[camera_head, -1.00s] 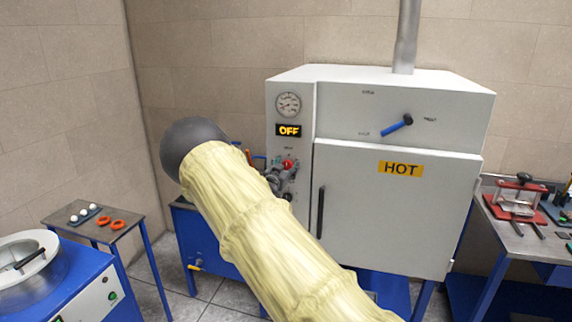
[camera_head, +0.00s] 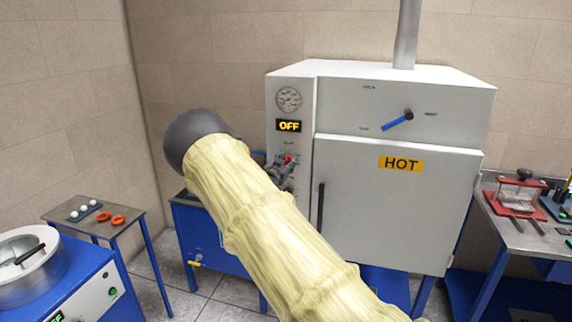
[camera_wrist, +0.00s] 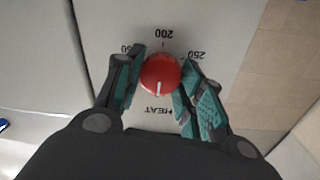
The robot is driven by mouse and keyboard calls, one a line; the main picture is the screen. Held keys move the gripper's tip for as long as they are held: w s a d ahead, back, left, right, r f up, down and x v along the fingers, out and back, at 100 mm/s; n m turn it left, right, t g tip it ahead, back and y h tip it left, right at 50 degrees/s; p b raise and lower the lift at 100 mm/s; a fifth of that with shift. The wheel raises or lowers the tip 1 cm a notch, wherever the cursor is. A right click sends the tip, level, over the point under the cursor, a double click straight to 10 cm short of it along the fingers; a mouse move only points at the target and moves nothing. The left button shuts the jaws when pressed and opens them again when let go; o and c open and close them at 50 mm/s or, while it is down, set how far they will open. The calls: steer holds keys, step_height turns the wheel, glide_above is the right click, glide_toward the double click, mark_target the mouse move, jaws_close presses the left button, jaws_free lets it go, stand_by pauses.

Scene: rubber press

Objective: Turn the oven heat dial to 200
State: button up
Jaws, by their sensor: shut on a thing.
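The red heat dial (camera_wrist: 160,73) is on the oven's pale front panel. Its white mark points down in the wrist view, toward the word HEAT. The 200 label stands upside down above the dial there, on the side opposite the mark. A 250 label is at right, and a partly hidden label ending in 50 is at left. My gripper (camera_wrist: 158,88) is shut on the dial, one teal-padded finger on each side. In the head view my gripper (camera_head: 277,172) is at the panel, partly covering the dial (camera_head: 288,159). The oven's display (camera_head: 289,125) reads OFF.
The oven door (camera_head: 390,210) is shut, with a HOT label and a dark vertical handle (camera_head: 320,208) right of my gripper. A blue lever (camera_head: 397,122) sits above the door. A small table (camera_head: 95,228) and a blue machine (camera_head: 60,285) stand at left, a workbench (camera_head: 535,235) at right.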

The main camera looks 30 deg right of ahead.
steer(key=shift+f+b, duration=0.2)
steer(key=shift+b, duration=0.2)
steer(key=m+b, duration=0.3)
steer(key=b, duration=0.3)
steer(key=shift+s+d+f, duration=0.1)
steer(key=shift+f, duration=0.05)
steer(key=m+b, duration=0.5)
steer(key=b, duration=0.4)
steer(key=shift+f+y, duration=0.1)
steer(key=shift+y, duration=0.2)
steer(key=m+t+b, duration=0.1)
steer(key=m+b, duration=1.2)
steer(key=b, duration=0.7)
steer(key=m+b, duration=1.2)
steer(key=b, duration=0.8)
steer(key=shift+f+m+t+y+b, duration=0.2)
steer(key=shift+m+t+y+b, duration=0.1)
steer(key=shift+m+t+y, duration=0.1)
steer(key=shift+r, duration=0.1)
